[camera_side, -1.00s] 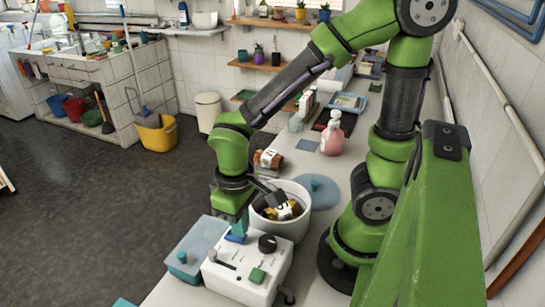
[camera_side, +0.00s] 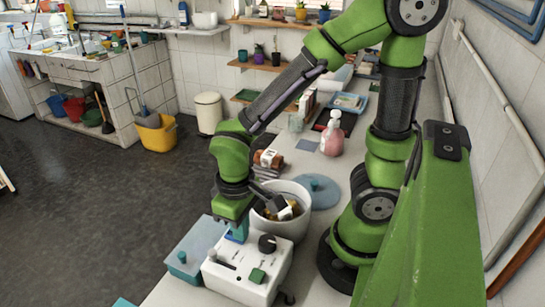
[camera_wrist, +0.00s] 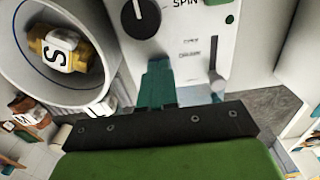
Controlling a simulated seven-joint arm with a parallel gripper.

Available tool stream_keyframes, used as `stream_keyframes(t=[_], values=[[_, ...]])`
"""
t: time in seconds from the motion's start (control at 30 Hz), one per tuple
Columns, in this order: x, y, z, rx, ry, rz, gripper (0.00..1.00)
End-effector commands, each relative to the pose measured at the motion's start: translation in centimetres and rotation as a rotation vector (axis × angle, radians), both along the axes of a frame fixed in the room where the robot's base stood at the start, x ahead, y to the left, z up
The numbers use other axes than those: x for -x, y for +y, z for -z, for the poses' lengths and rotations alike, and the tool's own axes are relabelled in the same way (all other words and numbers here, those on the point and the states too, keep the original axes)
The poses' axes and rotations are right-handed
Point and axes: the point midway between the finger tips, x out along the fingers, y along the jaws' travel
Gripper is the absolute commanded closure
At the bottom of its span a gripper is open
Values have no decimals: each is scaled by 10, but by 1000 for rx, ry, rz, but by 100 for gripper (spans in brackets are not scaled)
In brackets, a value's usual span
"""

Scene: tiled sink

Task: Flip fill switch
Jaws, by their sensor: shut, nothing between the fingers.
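A white control box (camera_side: 245,277) stands on the counter at the lower middle of the side view. It carries a black knob (camera_side: 267,243), a green button (camera_side: 257,275) and a small lever in a slot (camera_side: 225,264). The lever also shows in the wrist view (camera_wrist: 215,80), on the panel (camera_wrist: 188,55) beside blurred lettering. My gripper (camera_side: 238,231) is shut and empty, low at the box's far left corner. Its teal fingers (camera_wrist: 157,82) cover part of the panel. A blue patch lies beside them in the side view. I cannot make out which control is the fill switch.
A white tub (camera_side: 289,222) with a yellow and white item inside stands close behind the box. A pale blue lidded tray (camera_side: 196,247) lies left of it. A blue lid (camera_side: 318,191) and a pink bottle (camera_side: 332,138) are farther back.

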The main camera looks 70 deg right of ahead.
Motion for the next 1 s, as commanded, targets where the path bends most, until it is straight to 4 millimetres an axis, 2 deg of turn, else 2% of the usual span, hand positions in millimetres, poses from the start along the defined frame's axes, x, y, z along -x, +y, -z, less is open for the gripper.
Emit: stream_keyframes(t=[0.8,1.0], values=[[-1,0,-63,-1,-5,-1,100],[0,0,-70,-1,-1,0,100]])
